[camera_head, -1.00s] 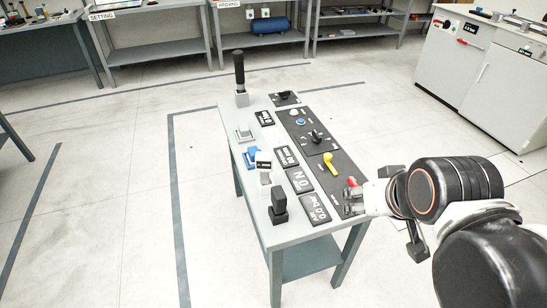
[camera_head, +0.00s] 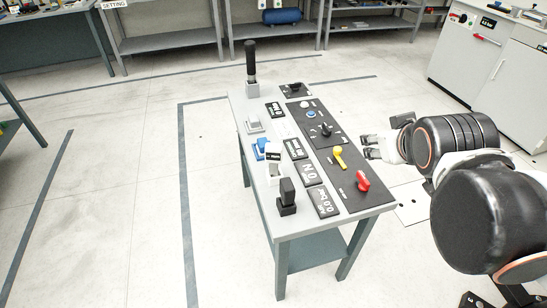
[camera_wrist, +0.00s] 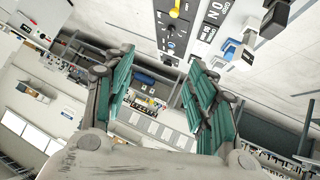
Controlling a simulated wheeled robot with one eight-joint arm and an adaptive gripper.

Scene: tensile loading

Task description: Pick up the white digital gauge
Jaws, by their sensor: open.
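The white digital gauge (camera_head: 274,174), a small upright white block with a dark display at its top, stands on the left part of the grey table (camera_head: 262,203). It stands beside a blue piece (camera_head: 261,148) and behind a black block-shaped device (camera_head: 287,196). My gripper (camera_head: 367,147) is off the table's right edge, across the control panel from the gauge and apart from it. In the wrist view my gripper (camera_wrist: 163,95) has its green-padded fingers spread with nothing between them. The gauge seems to be at the upper right there, small and partly overlapped by neighbouring pieces.
The dark panel on the table's right carries a red handle (camera_head: 363,181), a yellow lever (camera_head: 339,157) and a black knob (camera_head: 325,129). A tall black-handled tool (camera_head: 251,70) stands at the far end. White cabinets (camera_head: 480,60) are at the right; floor left of the table is clear.

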